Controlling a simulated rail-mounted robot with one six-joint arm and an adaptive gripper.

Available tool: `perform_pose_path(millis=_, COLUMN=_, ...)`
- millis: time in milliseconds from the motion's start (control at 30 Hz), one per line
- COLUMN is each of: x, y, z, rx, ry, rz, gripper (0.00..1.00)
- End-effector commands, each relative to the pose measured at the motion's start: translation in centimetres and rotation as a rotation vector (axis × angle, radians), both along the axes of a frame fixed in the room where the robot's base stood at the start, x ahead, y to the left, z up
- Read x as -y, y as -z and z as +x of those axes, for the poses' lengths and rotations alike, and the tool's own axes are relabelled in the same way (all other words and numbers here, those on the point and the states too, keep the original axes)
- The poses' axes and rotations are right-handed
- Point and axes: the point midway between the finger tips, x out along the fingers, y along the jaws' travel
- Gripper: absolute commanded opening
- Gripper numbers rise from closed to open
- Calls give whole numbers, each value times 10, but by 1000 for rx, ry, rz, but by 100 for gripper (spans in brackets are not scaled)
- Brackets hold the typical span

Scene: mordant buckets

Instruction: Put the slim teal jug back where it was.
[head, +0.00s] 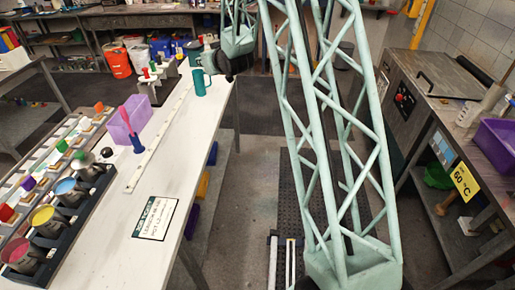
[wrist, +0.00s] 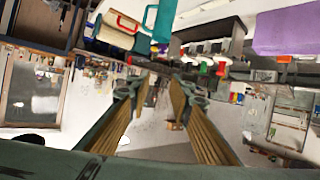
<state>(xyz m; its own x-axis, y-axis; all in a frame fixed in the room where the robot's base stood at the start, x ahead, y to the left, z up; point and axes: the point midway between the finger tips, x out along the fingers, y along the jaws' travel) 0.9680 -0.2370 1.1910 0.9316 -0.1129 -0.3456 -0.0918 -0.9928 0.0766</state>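The slim teal jug (head: 201,82) stands upright near the far end of the long white table, with its handle toward the right. My gripper (head: 230,66) is just right of and behind the jug in the head view, and I cannot tell whether they touch there. In the wrist view the fingers of my gripper (wrist: 158,92) are spread with nothing between them. A teal jug (wrist: 161,17) shows at the top edge of that view, outside the fingers and partly cut off. A cream jug with a red handle (wrist: 113,31) is beside it.
The white table (head: 175,165) holds a long pale strip, a lilac bin (head: 128,119) and a printed card (head: 155,218). A dark rack with several dye buckets (head: 65,190) lines the left. A steel bench (head: 432,105) stands at the right. The table's front right is mostly clear.

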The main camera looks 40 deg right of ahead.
Motion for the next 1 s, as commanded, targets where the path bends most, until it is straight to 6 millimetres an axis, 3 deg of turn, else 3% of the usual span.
perform_pose_path(millis=100, x=-10, y=-18, z=-12, rx=-27, ry=3, rz=-2, gripper=20)
perform_pose_path(millis=567, x=-46, y=-70, z=-73, rx=-148, ry=15, rz=0, gripper=20)
perform_pose_path(millis=1000, x=-82, y=-110, z=-148, rx=-262, ry=23, rz=8, gripper=20)
